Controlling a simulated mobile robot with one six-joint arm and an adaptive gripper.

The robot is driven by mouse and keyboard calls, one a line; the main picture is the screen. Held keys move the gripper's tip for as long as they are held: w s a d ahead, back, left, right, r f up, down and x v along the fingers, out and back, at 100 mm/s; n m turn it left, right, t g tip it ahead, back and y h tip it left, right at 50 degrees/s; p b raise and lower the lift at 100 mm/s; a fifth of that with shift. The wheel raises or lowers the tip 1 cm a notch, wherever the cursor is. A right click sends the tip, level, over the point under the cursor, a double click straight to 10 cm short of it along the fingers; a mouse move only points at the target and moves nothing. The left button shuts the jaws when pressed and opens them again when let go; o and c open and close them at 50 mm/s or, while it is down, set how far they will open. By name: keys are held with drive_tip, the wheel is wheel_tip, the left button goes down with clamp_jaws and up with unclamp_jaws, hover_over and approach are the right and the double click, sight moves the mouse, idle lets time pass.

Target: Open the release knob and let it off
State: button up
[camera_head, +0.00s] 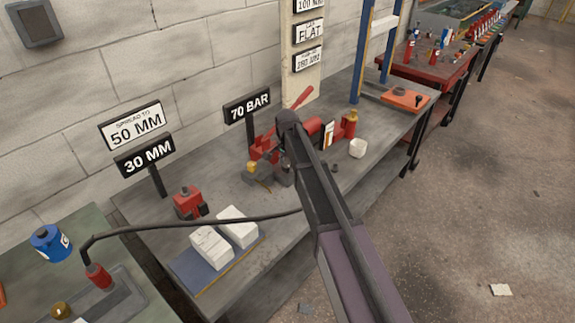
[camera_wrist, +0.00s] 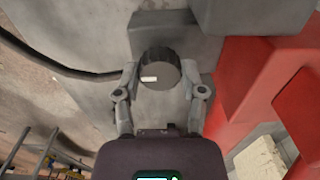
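The release knob (camera_wrist: 160,70) is a dark round knob with ribbed edges and a white mark on its face, pointing left. It sits on a grey body in the wrist view. My gripper (camera_wrist: 160,78) has one finger on each side of the knob, with what look like narrow gaps, so the fingers seem open around it. In the camera_head view my arm covers the gripper and the knob. The red pump (camera_head: 316,128) with its raised red lever stands there on the bench behind my arm.
The grey bench (camera_head: 340,185) carries a white cup (camera_head: 358,148), a red jack (camera_head: 188,203) and white blocks (camera_head: 211,247) on a blue plate. A black hose (camera_head: 190,223) crosses the front. Signs (camera_head: 248,106) stand at the back. Floor at right is mostly clear.

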drive_tip(key=shift+d, duration=0.15)
drive_tip(key=shift+n, duration=0.4)
drive_tip(key=n, duration=0.2)
drive_tip(key=shift+n, duration=0.3)
drive_tip(key=n, duration=0.4)
drive_tip(key=shift+s+n, duration=0.1)
drive_tip(key=shift+n, duration=0.2)
drive_tip(key=n, duration=0.3)
drive_tip(key=shift+n, duration=2.2)
